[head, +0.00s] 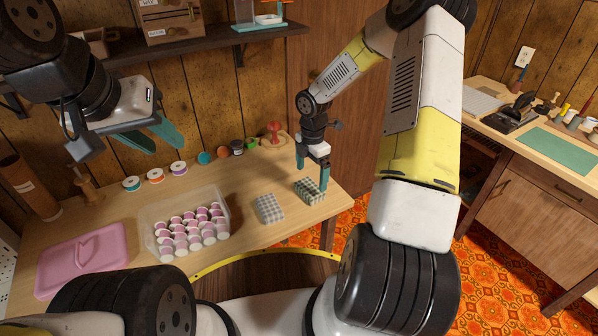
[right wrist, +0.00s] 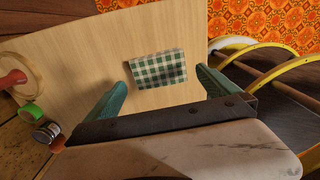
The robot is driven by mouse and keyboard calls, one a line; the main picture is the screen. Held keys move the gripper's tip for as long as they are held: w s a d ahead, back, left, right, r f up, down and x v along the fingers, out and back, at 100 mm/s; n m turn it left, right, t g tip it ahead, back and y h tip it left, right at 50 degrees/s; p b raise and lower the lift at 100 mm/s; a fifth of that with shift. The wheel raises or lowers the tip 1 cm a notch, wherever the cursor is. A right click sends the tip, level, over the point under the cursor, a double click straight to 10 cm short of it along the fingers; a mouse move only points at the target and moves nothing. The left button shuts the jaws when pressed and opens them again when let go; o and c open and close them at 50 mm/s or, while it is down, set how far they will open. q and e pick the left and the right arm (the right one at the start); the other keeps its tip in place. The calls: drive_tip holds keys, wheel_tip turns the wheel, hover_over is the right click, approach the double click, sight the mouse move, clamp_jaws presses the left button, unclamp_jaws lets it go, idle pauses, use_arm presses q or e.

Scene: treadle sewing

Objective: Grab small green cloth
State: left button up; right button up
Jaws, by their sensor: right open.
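The small green cloth, a folded green-and-white checked square, lies on the wooden table near its right end (head: 307,192). In the right wrist view the green cloth (right wrist: 159,69) lies ahead of and between my fingertips. My right gripper (head: 312,180) is over the cloth in the head view, its fingers pointing down; in the right wrist view the gripper (right wrist: 160,88) is open, with nothing between its teal fingers. Whether the fingertips touch the table cannot be told. My left gripper (head: 160,138) is raised at the left, away from the cloth, its teal fingers apart and empty.
A grey checked cloth (head: 269,208) lies just left of the green one. Spools, small jars and a red-handled stamp (head: 273,132) line the back. The table's right edge is close.

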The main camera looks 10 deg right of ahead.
sight(310, 187)
wheel_tip(310, 187, down, 7)
drive_tip(key=shift+w+a+r, duration=0.1)
drive_tip(key=shift+a+r, duration=0.05)
drive_tip(key=shift+r, duration=0.05)
drive_tip(key=c, duration=1.1)
